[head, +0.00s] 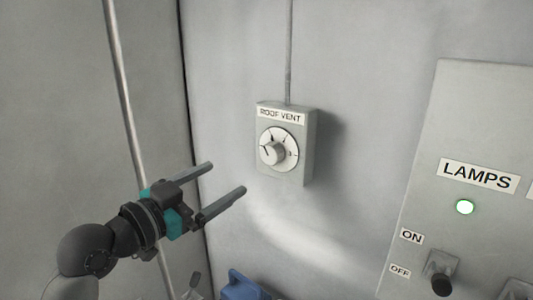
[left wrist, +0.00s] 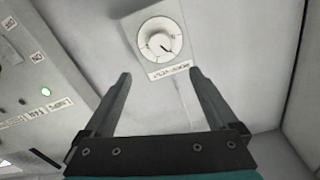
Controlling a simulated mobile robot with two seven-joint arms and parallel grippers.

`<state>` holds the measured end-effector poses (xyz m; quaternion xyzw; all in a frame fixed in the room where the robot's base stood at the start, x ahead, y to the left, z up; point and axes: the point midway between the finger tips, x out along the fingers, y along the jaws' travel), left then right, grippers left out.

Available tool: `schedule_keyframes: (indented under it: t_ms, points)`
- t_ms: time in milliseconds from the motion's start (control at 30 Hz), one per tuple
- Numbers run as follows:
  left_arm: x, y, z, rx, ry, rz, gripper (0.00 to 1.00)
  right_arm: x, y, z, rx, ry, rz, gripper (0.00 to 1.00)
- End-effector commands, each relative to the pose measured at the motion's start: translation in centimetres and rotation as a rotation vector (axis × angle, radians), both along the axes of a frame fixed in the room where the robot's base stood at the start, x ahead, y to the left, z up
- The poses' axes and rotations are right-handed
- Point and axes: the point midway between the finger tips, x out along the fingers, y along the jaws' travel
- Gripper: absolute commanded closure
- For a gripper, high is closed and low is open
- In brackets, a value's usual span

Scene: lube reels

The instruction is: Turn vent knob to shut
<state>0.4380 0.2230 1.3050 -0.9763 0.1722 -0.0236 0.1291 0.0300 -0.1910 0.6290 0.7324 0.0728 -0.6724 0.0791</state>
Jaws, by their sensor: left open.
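The vent knob (head: 271,153) is a round light knob on a white dial, on a grey box (head: 309,150) labelled ROOF VENT on the wall. In the head view its dark pointer line points to the upper left. The knob also shows in the left wrist view (left wrist: 160,44), upside down, beyond the fingertips. My left gripper (head: 228,178) is open and empty, below and left of the box, apart from the knob. It also shows in the left wrist view (left wrist: 158,73). The small dial marks are too small to read. My right gripper is not in view.
A LAMPS panel (head: 440,130) with a lit green lamp (head: 465,207) and a switch (head: 440,279) marked ON and OFF stands at the right. A conduit (head: 289,50) runs up from the vent box. A blue object (head: 242,286) is at the bottom. Wall around the box is clear.

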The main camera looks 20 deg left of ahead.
Motion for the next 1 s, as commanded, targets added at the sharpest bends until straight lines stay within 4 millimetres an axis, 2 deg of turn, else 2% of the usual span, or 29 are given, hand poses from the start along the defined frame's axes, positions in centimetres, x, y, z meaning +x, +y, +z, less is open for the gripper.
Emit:
schedule_keyframes:
  t_ms: [167,700,1000]
  points:
    - [1.8,-0.6,0.2,-0.005,-0.001,0.0,0.07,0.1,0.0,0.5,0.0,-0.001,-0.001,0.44]
    - [10.6,-3.8,0.1,-0.004,0.002,0.001,0.07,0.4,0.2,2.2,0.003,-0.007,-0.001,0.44]
    - [13.5,-4.9,-0.1,-0.002,0.003,0.001,0.07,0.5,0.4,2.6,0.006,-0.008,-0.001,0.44]
